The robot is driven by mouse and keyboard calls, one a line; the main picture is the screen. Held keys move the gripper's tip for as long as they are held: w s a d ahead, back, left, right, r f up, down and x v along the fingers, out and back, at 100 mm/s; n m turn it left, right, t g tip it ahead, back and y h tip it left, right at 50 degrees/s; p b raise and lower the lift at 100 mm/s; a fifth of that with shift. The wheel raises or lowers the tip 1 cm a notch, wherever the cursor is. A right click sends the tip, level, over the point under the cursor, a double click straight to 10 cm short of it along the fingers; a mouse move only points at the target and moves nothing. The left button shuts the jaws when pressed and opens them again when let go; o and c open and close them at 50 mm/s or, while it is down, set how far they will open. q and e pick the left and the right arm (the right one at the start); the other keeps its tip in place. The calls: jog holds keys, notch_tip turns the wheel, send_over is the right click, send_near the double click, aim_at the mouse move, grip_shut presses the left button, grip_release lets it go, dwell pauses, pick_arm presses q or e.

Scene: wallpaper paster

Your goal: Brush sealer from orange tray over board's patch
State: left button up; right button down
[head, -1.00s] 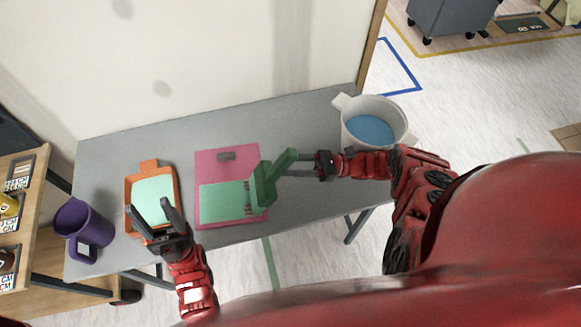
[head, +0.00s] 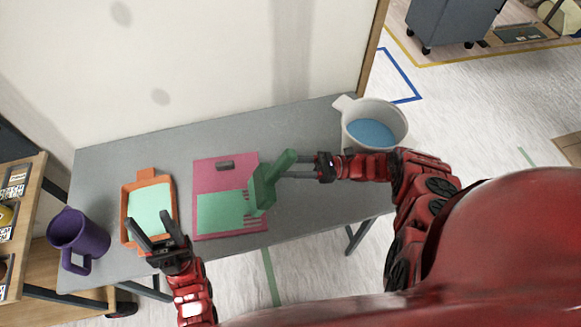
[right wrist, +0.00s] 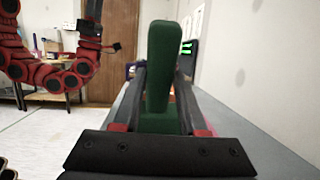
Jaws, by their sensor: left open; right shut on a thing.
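The orange tray (head: 127,188) lies on the table's left part with pale green sealer in it. My left gripper (head: 156,228) is open and empty over the tray's front edge. The pink board (head: 205,173) lies in the middle of the table, with a green patch (head: 219,211) on its front part and pink stripes at the patch's right end. My right gripper (head: 291,170) is shut on the green brush (head: 266,184), whose head is over the patch's right end. The brush handle (right wrist: 162,65) stands between the fingers in the right wrist view. Contact between brush and board cannot be told.
A purple mug (head: 79,235) stands at the table's left end. A white pot (head: 391,114) with blue contents stands at the right end. The grey table (head: 300,122) is clear along the back.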

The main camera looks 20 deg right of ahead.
jog(key=w+b, duration=0.3)
jog(key=b, duration=0.2)
jog(key=shift+w+d, duration=0.1)
jog(key=shift+d, duration=0.1)
dwell(0.3)
jog(key=shift+a, duration=0.1)
jog(key=shift+w+a, duration=0.2)
jog(key=shift+a, duration=1.55)
jog(key=shift+a, duration=0.1)
